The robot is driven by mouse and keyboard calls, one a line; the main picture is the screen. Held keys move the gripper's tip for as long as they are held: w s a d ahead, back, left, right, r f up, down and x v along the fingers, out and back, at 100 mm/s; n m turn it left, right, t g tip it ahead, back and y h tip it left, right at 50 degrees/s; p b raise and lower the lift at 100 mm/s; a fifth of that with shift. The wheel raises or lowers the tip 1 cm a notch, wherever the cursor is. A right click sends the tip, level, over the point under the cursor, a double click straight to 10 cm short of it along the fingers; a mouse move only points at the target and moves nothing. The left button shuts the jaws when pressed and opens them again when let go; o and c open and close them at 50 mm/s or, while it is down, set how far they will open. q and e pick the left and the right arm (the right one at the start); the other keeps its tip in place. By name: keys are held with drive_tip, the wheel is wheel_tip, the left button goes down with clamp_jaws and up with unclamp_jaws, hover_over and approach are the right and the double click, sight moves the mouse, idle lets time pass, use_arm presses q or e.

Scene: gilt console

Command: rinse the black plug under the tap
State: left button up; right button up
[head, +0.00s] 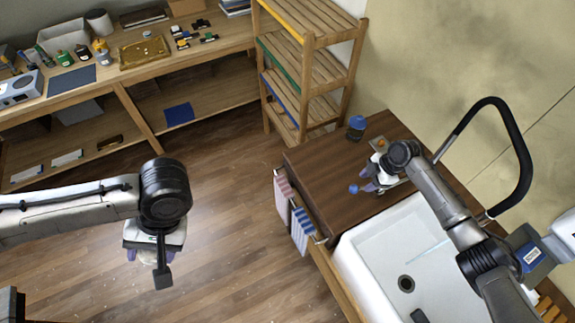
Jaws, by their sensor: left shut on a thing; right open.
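My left gripper (155,258) hangs over the open floor, left of the sink counter, and is shut. A black piece with a stem and a blocky end (162,277), which looks like the black plug, shows at its front; the grip itself is partly hidden. My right gripper (367,186) is open over the dark wooden counter, close to a small blue-ended thing (353,189). The tap (522,160) has a black arched hose and stands behind the white sink (352,260). A pale blue streak, perhaps water, crosses the basin above the drain (406,283).
A blue-capped jar (356,127) stands at the counter's back. Striped towels (300,228) hang on the counter's left side. A slatted shelf (305,70) stands behind it. A wooden bench (125,75) with a gold tray (144,52) lines the back left. The middle floor is clear.

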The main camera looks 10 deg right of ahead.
use_arm(q)
wheel_tip(320, 180, up, 5)
drive_tip(key=p, duration=0.3)
drive_tip(key=shift+f+p, duration=0.15)
drive_tip(key=shift+p, duration=0.2)
use_arm(e)
drive_tip(key=v, duration=0.6)
drive_tip(key=shift+r, duration=0.35)
drive_tip(key=shift+d, duration=0.15)
